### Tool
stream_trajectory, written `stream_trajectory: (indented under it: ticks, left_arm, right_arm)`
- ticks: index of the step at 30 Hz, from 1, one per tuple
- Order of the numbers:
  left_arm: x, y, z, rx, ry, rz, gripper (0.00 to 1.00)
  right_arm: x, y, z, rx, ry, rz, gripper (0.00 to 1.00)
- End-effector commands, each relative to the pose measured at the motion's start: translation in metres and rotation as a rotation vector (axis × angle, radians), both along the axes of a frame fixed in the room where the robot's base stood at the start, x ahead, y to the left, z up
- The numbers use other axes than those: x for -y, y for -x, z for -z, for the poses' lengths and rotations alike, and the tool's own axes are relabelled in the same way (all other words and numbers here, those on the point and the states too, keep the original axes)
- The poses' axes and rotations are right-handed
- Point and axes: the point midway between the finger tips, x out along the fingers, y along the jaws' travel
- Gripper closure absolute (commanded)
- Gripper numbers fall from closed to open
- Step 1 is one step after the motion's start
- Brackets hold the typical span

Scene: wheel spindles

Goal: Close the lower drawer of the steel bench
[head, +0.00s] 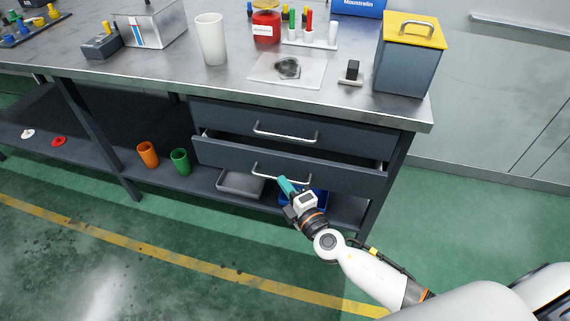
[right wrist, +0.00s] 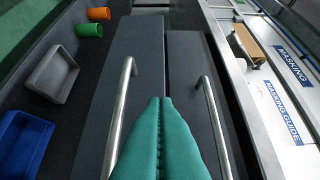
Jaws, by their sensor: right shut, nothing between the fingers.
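The steel bench (head: 300,95) has two dark grey drawers. The upper drawer (head: 350,133) looks shut. The lower drawer (head: 222,153) stands partly open, its front jutting out and a gap showing above it. Its bar handle (head: 262,170) shows at the front, also in the right wrist view (right wrist: 119,110). My right gripper (head: 284,184) has teal fingers, shut and empty, at the lower drawer's front beside the handle. In the right wrist view the fingertips (right wrist: 160,99) lie over the lower front, between both handles; I cannot tell if they touch. My left gripper is out of view.
A grey tray (head: 240,183) and a blue bin (right wrist: 22,140) sit on the shelf below. A yellow-lidded box (head: 410,65) and a white cup (head: 211,40) stand on the bench top.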

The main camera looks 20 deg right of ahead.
Motion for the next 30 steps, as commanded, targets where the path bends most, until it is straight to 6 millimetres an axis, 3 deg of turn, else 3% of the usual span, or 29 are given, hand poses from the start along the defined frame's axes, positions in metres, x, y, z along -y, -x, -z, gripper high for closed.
stream_trajectory:
  ticks: [3, 10, 27, 30]
  left_arm:
    - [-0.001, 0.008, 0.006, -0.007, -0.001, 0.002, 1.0]
    - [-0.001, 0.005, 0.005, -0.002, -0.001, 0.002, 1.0]
    - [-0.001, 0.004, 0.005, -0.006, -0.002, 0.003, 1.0]
    - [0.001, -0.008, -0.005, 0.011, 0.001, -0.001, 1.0]
  right_arm:
    - [-0.005, -0.025, -0.002, 0.002, -0.001, 0.0, 1.0]
    - [0.013, -0.051, 0.001, 0.0, 0.001, 0.001, 1.0]
    - [0.019, -0.059, 0.001, 0.0, -0.001, 0.001, 1.0]
    - [0.023, -0.064, 0.002, 0.0, 0.0, 0.003, 1.0]
